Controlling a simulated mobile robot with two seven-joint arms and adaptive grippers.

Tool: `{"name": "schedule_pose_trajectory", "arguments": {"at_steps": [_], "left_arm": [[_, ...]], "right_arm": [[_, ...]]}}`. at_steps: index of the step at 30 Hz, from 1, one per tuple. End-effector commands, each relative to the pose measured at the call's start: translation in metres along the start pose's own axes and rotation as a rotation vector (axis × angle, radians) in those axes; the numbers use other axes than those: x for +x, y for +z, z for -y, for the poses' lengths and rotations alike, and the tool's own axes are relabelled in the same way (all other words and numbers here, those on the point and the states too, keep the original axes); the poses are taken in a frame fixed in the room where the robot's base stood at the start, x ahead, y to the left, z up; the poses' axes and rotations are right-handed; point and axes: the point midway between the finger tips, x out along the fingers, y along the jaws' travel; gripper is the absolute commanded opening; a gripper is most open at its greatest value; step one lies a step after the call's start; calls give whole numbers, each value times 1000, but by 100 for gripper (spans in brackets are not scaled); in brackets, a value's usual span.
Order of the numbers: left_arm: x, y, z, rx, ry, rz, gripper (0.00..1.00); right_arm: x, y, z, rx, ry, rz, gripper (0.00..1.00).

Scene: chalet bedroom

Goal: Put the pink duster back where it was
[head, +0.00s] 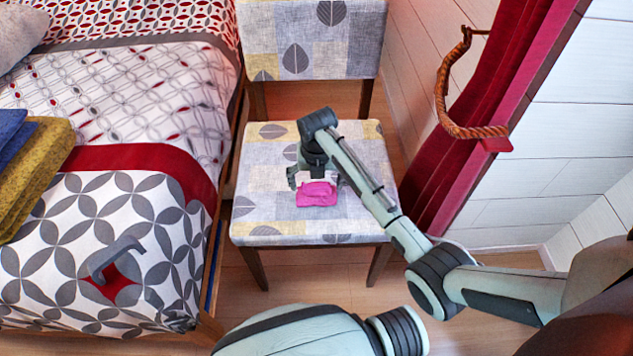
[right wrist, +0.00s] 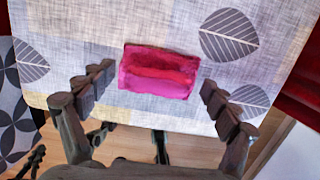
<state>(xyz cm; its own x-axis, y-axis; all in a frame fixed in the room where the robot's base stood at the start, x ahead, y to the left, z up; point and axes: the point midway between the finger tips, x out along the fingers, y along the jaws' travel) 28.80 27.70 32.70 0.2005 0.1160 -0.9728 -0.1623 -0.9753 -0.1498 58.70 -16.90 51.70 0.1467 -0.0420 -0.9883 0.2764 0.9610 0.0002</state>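The pink duster (head: 317,194) lies as a small folded cloth on the patterned seat of the chair (head: 262,213). My right gripper (head: 313,174) points down over the seat, just beside and above the duster. In the right wrist view, the duster (right wrist: 158,72) lies ahead of and between the spread fingers of my right gripper (right wrist: 157,80). A gap shows on each side, so the gripper is open and empty. Part of my left arm shows at the bottom of the head view, but its gripper is not visible.
A bed (head: 150,160) stands left of the chair, with folded blue and mustard cloths (head: 40,165) on it. A grey angular object (head: 112,258) shows over the bed's front. A red curtain (head: 470,130) with a rope tieback (head: 441,88) hangs at the right. The chair's backrest (head: 350,40) rises behind the seat.

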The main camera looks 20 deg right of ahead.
Motion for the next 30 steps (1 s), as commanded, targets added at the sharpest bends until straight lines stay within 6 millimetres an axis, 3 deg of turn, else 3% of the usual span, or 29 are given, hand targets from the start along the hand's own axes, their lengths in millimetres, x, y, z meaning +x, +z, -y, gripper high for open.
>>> {"name": "schedule_pose_trajectory", "arguments": {"at_steps": [10,24,30], "left_arm": [[0,0,0,0,0,2,0],[-6,-8,1,-3,0,-12,0],[-4,-5,1,-3,-1,-5,0]], "right_arm": [[-9,1,0,0,1,3,88],[-101,1,0,-2,0,5,88],[-118,0,0,-1,0,1,88]]}}
